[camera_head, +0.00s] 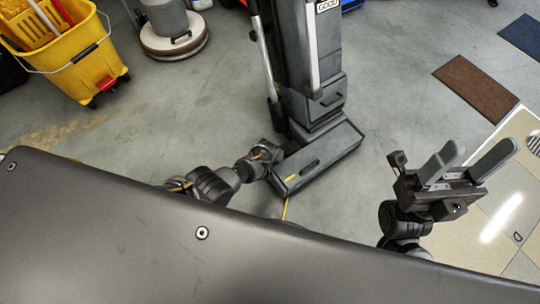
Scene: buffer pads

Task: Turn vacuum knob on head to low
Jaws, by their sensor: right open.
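A dark grey upright vacuum (312,60) stands on the floor at the top middle. Its wide floor head (318,158) points toward me and carries a small yellow mark on its front left. I cannot make out the knob or its setting at this size. My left gripper (268,153) is at the left side of the vacuum head, very close to it; its fingers are not clear, and I cannot tell whether it touches. My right gripper (479,150) is open and empty, well to the right of the vacuum, with its two grey fingers apart.
A yellow mop bucket (75,70) stands at the upper left, with a floor polisher (172,30) to its right. A brown mat (476,88) and a blue mat (522,36) lie at the upper right. The floor between the vacuum and my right gripper is clear.

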